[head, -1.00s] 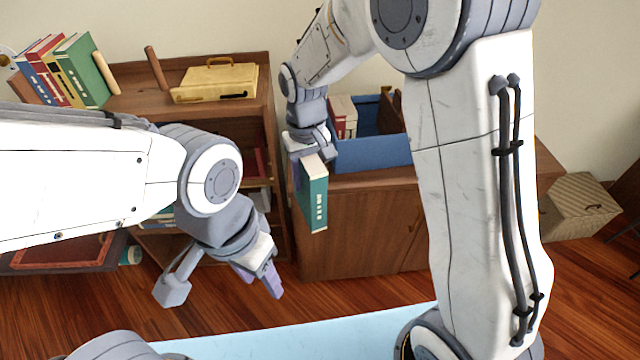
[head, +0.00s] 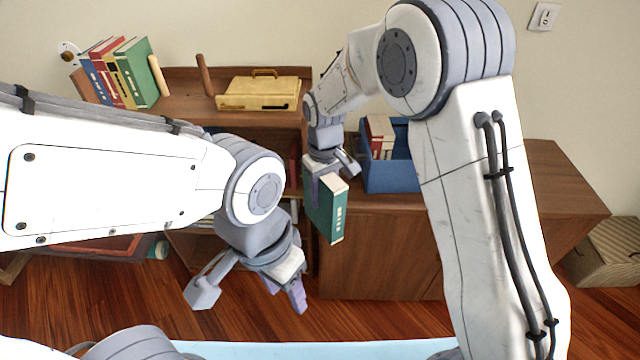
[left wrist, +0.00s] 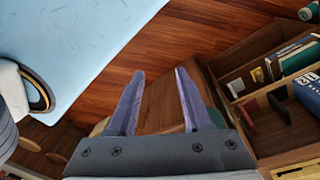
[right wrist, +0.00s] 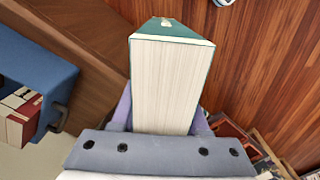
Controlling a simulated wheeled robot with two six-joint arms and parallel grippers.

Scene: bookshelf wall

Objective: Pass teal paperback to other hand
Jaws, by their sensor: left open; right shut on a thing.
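The teal paperback (head: 327,211) hangs from my right gripper (head: 322,180) in the head view, in front of the low cabinet. In the right wrist view the paperback (right wrist: 168,85) stands between the two fingers (right wrist: 165,118), its page edges facing the camera. My left gripper (head: 287,290) is lower and to the left of the paperback, apart from it, fingers pointing down. In the left wrist view the left gripper (left wrist: 160,100) is open with nothing between its fingers. A teal edge shows just beyond its right finger there, mostly hidden.
A blue bin (head: 390,178) with several books stands on the cabinet (head: 540,185). A yellow case (head: 258,95) and a row of leaning books (head: 120,72) are on the shelf top at left. A woven box (head: 605,250) stands at far right. Wooden floor lies below the grippers.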

